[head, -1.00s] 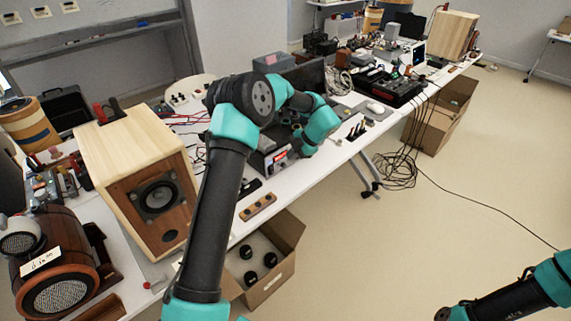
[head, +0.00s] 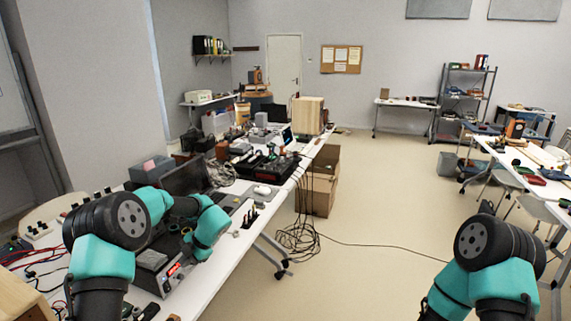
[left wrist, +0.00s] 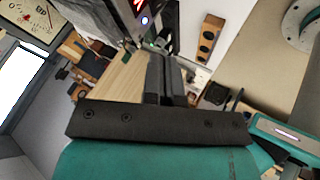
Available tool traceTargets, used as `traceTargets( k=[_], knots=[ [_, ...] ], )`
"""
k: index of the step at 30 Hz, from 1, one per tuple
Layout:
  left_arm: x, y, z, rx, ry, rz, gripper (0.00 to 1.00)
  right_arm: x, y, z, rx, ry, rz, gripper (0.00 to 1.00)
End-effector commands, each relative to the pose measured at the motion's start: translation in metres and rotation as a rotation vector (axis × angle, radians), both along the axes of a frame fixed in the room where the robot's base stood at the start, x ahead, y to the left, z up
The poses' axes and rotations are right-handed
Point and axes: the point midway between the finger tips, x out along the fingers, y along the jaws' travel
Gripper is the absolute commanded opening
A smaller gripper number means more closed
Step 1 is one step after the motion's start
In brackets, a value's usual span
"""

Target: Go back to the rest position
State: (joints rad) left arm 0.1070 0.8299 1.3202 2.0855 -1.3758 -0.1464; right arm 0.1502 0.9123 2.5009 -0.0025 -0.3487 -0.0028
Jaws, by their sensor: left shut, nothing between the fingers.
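My left arm comes in from the left in the head view and bends over the white workbench, its teal wrist beside a bench device with a red display (head: 175,270). In the left wrist view my left gripper (left wrist: 161,72) is shut, with its dark fingers together and nothing held. The fingers point toward a lit instrument and a pale wooden surface; I cannot tell if they touch anything. My right arm's black and teal elbow shows at the lower right of the head view; its gripper is out of the picture.
The workbench (head: 222,282) is crowded with electronics, a dark screen (head: 186,178) and a wooden speaker box (head: 307,115). A cardboard box (head: 318,190) and coiled black cables (head: 298,240) lie on the floor. Open floor (head: 390,200) separates it from the right-hand tables.

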Motion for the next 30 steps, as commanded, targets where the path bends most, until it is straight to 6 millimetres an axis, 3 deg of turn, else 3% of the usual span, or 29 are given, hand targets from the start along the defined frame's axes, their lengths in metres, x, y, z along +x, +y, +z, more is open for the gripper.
traceTargets(
  k=[7,14,23,30],
  knots=[
    [-0.014,0.022,-0.044,0.138,0.005,-0.364,0.00,0.000,0.000,0.000,0.000,0.000,0.000,0.00],
    [-0.028,0.019,-0.085,0.181,0.023,-0.792,0.00,0.000,0.000,0.000,0.000,0.000,0.000,0.00],
    [-0.066,-0.021,-0.135,0.083,0.078,-1.363,0.00,0.000,0.000,0.000,0.000,0.000,0.000,0.00],
    [-0.116,-0.061,-0.167,-0.065,0.136,-1.736,0.00,0.000,0.000,0.000,0.000,0.000,0.000,0.00]
  ],
)
